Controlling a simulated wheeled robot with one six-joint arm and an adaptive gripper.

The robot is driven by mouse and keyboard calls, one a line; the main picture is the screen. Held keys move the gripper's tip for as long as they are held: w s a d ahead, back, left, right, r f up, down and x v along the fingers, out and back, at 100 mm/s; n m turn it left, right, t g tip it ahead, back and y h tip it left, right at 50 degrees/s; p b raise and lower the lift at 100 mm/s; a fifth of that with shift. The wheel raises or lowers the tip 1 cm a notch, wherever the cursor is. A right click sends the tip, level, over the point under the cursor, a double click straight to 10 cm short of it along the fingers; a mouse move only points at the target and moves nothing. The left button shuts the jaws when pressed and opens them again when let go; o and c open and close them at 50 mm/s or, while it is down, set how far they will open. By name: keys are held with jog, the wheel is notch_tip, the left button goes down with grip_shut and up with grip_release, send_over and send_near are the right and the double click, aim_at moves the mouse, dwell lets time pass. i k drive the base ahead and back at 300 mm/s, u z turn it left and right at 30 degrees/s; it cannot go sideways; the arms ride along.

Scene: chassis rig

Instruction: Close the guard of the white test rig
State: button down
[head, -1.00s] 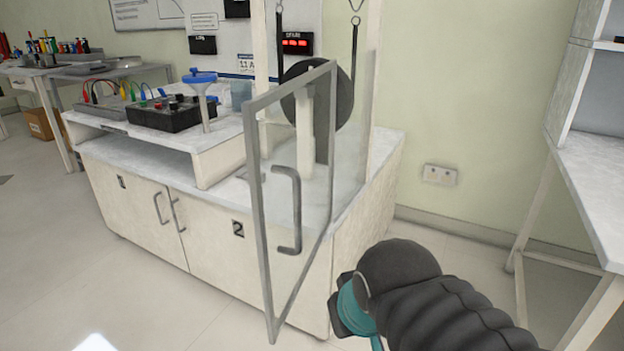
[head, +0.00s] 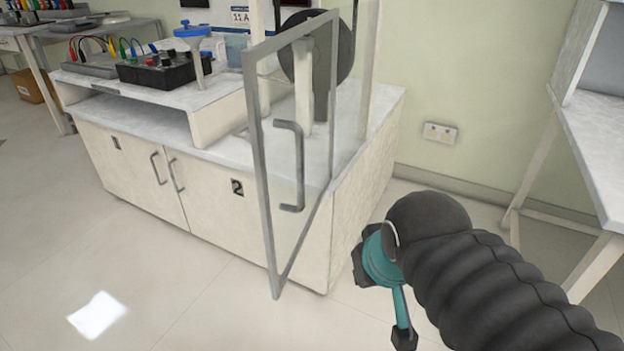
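The guard (head: 272,216) is a clear panel in a grey metal frame with a grey bar handle (head: 299,165). It stands swung open, jutting out from the front of the white test rig (head: 369,60). A dark round disc (head: 300,72) on a white post shows inside the rig, partly behind the guard's frame. My arm reaches in from the lower right, to the right of the guard and apart from it.
The rig stands on a white cabinet (head: 215,205) with two doors. A white table (head: 600,150) is at the right. Floor in front is clear.

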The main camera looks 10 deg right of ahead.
aim_at(248, 57)
jog(key=z, duration=0.95)
jog(key=k, duration=1)
jog(key=u, duration=0.85)
